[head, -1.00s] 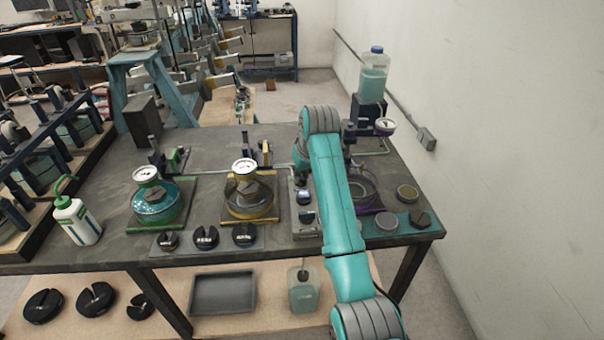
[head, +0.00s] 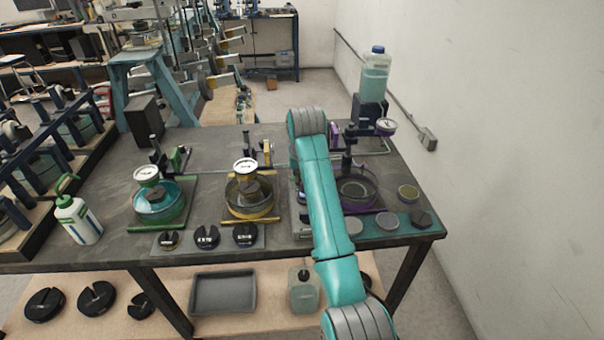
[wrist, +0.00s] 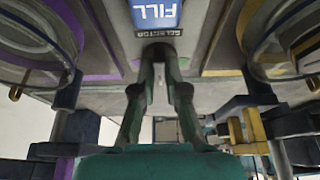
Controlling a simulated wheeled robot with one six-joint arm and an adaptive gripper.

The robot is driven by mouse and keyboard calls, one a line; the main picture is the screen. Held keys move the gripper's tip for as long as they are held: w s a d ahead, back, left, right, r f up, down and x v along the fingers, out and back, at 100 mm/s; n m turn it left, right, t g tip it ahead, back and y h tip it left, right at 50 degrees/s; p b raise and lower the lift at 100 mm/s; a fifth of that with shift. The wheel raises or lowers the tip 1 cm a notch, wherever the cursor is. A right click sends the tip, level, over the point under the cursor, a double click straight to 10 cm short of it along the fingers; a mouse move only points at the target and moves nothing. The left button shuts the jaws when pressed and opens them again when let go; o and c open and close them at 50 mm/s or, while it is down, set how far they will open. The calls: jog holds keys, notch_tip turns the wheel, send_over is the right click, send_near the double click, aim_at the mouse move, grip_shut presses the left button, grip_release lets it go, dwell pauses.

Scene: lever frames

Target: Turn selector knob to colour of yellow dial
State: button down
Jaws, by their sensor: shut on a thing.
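In the wrist view my gripper (wrist: 160,62) has its two fingers close together at a small dark selector knob (wrist: 157,49), just below the SELECTOR label (wrist: 160,32). The fingers are shut on the knob and hide most of it, so its pointing direction cannot be told. In the head view my arm hides my gripper and the knob. The yellow dial (head: 245,167), a white-faced round gauge, stands over a clear bowl with a yellow base (head: 237,215), left of my arm. Yellow parts (wrist: 255,126) also show at the wrist view's right.
A blue FILL label (wrist: 156,12) is above the knob. Green (head: 160,204) and purple-based (head: 358,192) bowl stations stand on the bench (head: 110,195). Black slotted weights (head: 206,237) lie at the front edge. A bottle (head: 78,220) stands at left.

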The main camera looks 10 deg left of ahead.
jog(key=c, duration=1.2)
grip_release()
jog(key=v, duration=1.2)
jog(key=shift+s, duration=0.1)
